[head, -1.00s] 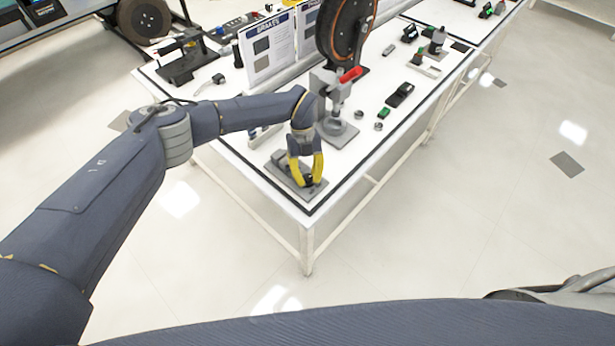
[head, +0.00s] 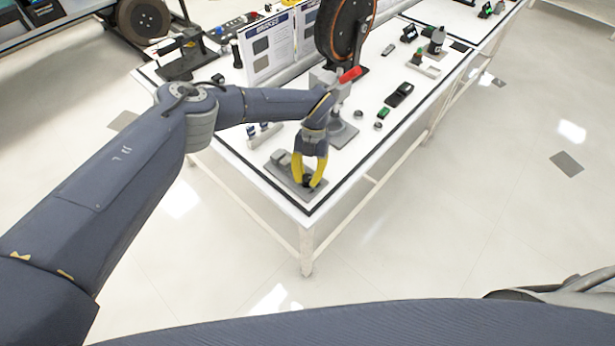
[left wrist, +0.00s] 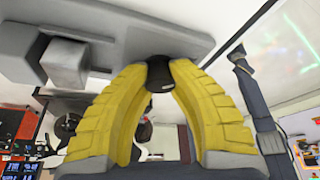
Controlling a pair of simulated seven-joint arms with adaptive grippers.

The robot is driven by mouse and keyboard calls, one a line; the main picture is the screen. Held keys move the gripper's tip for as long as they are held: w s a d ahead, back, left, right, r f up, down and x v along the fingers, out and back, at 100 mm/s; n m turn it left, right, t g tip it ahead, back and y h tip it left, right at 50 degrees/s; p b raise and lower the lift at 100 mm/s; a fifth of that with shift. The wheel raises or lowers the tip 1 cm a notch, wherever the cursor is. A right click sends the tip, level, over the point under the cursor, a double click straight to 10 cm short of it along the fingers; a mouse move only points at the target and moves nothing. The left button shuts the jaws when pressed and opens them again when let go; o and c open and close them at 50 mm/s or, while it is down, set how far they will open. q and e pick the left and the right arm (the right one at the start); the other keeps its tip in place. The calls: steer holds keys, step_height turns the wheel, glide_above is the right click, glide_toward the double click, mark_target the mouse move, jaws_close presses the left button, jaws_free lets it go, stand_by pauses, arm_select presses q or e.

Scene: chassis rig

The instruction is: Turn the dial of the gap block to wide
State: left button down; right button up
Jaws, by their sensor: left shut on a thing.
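The gap block (head: 283,170) is a grey plate with a raised grey block on it, near the front corner of the white table. Its dial (left wrist: 160,73) is a small black knob. My left gripper (head: 308,184) points down over the plate, and its yellow fingers are shut on the dial, one on each side. In the left wrist view the gripper (left wrist: 160,68) has both fingertips against the dial, and the grey block (left wrist: 66,63) is at the left. The dial's setting marks cannot be read. My right gripper is not in view.
A grey stand (head: 341,130) with a red-handled clamp (head: 349,74) is close behind my left gripper. A wheel (head: 345,30), a printed board (head: 270,48) and small parts are farther back. The table's front edge is close to the plate.

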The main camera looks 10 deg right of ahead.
arm_select(q)
steer(key=shift+s+f, duration=0.1)
steer(key=shift+s, duration=0.25)
steer(key=c, duration=1.1)
jaws_free()
steer(key=shift+w, duration=0.15)
steer(key=shift+o, duration=0.2)
steer(key=shift+w, duration=0.1)
steer(key=v, duration=1.2)
steer(key=shift+o, duration=0.2)
